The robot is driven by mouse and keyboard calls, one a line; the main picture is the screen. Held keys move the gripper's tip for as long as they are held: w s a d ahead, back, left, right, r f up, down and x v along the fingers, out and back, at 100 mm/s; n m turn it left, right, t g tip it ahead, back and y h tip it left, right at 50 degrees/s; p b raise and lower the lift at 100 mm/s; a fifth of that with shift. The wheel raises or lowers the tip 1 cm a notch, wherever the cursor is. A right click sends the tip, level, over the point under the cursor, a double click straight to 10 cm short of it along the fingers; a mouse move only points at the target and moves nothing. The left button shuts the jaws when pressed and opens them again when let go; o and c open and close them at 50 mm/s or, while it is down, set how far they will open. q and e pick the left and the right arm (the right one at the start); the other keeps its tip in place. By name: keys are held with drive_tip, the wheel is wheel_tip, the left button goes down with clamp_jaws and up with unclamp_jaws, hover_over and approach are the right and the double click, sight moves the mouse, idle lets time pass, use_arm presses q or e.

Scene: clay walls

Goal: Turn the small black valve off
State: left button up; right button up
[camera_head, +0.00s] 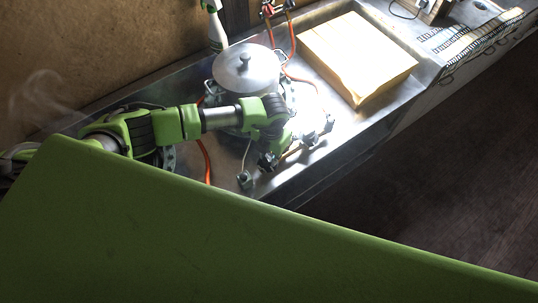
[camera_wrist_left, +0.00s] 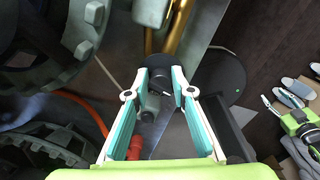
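My left gripper (camera_head: 268,162) is over the front of the metal counter, in front of the stove, among small fittings. In the left wrist view its two fingers with teal sides slant towards each other, and the tips (camera_wrist_left: 160,78) stand a little apart. A dark piece (camera_wrist_left: 158,62) shows at the tips; I cannot tell if it is the valve or if it is gripped. A grey-green fitting (camera_wrist_left: 151,104) shows between the fingers. Small dark valves stand along the counter front, one left of the gripper (camera_head: 245,179) and one right of it (camera_head: 309,138).
A lidded metal pot (camera_head: 245,68) stands on the stove behind my gripper. An orange hose (camera_head: 206,160) runs along the counter and also shows in the wrist view (camera_wrist_left: 85,112). A pale block (camera_head: 357,55) and a spray bottle (camera_head: 215,28) stand further back. The wooden floor (camera_head: 430,190) is clear.

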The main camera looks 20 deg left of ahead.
use_arm(q)
drive_tip(key=shift+s+f, duration=0.1)
drive_tip(key=shift+s, duration=0.05)
drive_tip(key=shift+d+m+b, duration=0.1)
drive_tip(key=shift+m+b, duration=0.3)
drive_tip(key=shift+b, duration=0.05)
drive_tip(key=m+b, duration=0.2)
drive_tip(key=b, duration=0.1)
drive_tip(key=shift+f+m, duration=0.2)
drive_tip(key=shift+m, duration=0.2)
drive_tip(key=m+b, duration=1)
drive_tip(key=b, duration=0.2)
drive_tip(key=shift+r, duration=0.1)
drive_tip(key=shift+r+m+h+b, duration=0.2)
drive_tip(key=shift+m+h+b, duration=0.1)
drive_tip(key=shift+m+b, duration=0.65)
use_arm(e)
wheel_tip(320, 180, down, 18)
drive_tip(key=w, duration=0.1)
drive_tip(key=shift+w, duration=0.4)
use_arm(q)
drive_tip(key=shift+r+t, duration=0.15)
drive_tip(key=shift+t, duration=0.15)
